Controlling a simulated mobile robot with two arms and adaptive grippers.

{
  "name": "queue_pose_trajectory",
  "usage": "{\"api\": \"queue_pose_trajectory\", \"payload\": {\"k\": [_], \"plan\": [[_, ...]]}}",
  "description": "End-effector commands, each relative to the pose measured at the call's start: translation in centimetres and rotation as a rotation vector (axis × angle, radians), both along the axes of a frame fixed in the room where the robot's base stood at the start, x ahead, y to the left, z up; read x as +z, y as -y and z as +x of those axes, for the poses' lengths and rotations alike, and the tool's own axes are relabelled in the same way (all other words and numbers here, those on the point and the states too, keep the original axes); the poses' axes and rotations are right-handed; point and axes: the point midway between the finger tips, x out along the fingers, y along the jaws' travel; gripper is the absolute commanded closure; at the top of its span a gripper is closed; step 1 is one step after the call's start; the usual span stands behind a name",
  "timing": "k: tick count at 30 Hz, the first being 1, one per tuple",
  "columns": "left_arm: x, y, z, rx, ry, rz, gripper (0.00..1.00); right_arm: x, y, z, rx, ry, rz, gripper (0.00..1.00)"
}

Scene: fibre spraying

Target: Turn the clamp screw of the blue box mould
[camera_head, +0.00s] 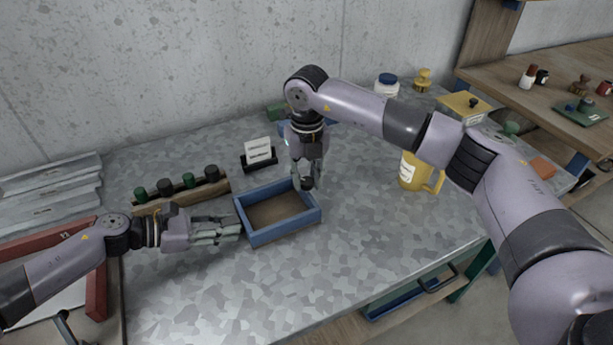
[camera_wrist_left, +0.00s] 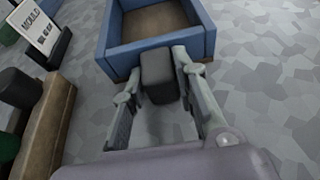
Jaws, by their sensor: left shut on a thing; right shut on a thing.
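The blue box mould (camera_head: 284,232) is an open rectangular frame with a brown floor, flat on the grey table. My left gripper (camera_head: 230,229) is at its left wall. In the left wrist view its fingers are shut on a dark grey block (camera_wrist_left: 158,78) that stands against the mould's blue wall (camera_wrist_left: 150,52). My right gripper (camera_head: 304,178) points down at the mould's far right corner, shut on a small dark knob (camera_head: 307,184). The fingers partly hide the knob. I cannot tell for certain which dark part is the clamp screw.
A wooden rack (camera_head: 180,192) with green and dark knobs stands behind my left gripper. A small sign (camera_head: 259,153) stands behind the mould. A yellow mug (camera_head: 414,174) is to the right, under my right arm. The table in front of the mould is clear.

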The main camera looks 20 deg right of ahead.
Motion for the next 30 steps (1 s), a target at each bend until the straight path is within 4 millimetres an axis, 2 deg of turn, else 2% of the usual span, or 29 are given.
{"api": "queue_pose_trajectory", "payload": {"k": [1, 15, 22, 30], "plan": [[-0.05, 0.41, -0.58, -0.019, -0.001, -0.002, 1.00, 0.15, -0.11, 0.19, -0.045, 0.008, 0.004, 1.00], [-0.07, 0.36, -0.54, -0.018, -0.001, -0.001, 1.00, 0.11, -0.02, 0.18, -0.460, 0.006, 0.004, 1.00], [-0.08, 0.32, -0.52, -0.017, 0.000, -0.001, 1.00, 0.10, 0.03, 0.16, -0.595, 0.005, 0.003, 1.00], [-0.08, 0.26, -0.48, -0.016, -0.001, 0.000, 1.00, 0.10, 0.08, 0.16, -0.671, 0.005, 0.003, 1.00]]}}
